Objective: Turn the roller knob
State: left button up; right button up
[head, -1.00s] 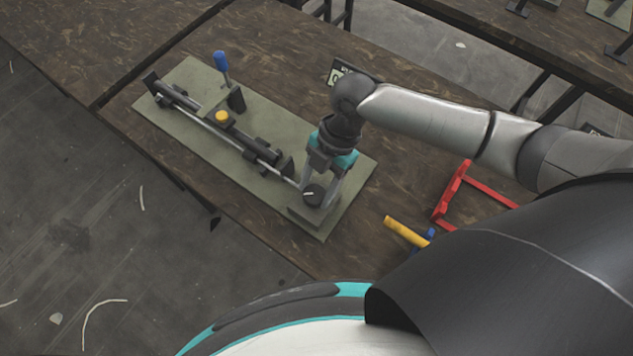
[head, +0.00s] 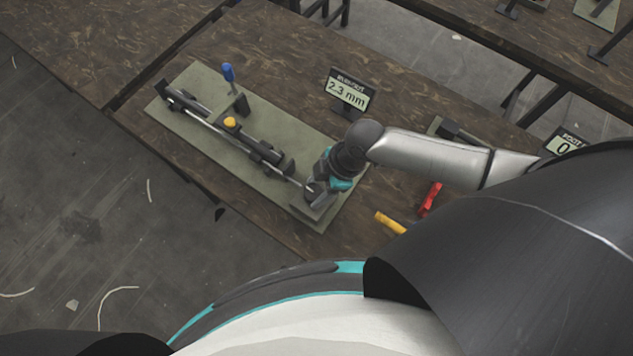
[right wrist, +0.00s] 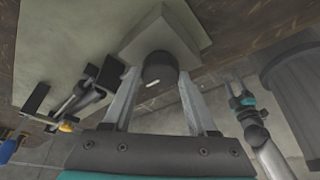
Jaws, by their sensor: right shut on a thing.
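The roller knob (right wrist: 159,68) is a dark round knob with a white mark, on a grey block (right wrist: 165,32) in the right wrist view. In the head view the block (head: 308,210) sits at the near right end of the green plate, and the knob is mostly hidden by my gripper. My right gripper (head: 312,188) is shut on the knob, one finger on each side of it. A long thin roller (head: 215,130) lies along the plate (head: 195,85). My left gripper (right wrist: 238,88) seems to show small in the wrist view; its jaws are unclear.
A display (head: 348,92) reading 2.3 mm stands behind the plate; another (head: 563,146) reads 0 at right. A blue-handled lever (head: 229,73) and a yellow knob (head: 230,122) are on the fixture. A yellow handle (head: 390,222) and red part (head: 429,198) lie right.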

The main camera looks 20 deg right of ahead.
dwell(0.4)
jog(key=o, duration=1.4)
jog(key=shift+c, duration=0.2)
jog(key=p+v, duration=0.1)
jog(key=v, duration=1.4)
jog(key=shift+s, duration=0.15)
jog(key=shift+r, duration=0.1)
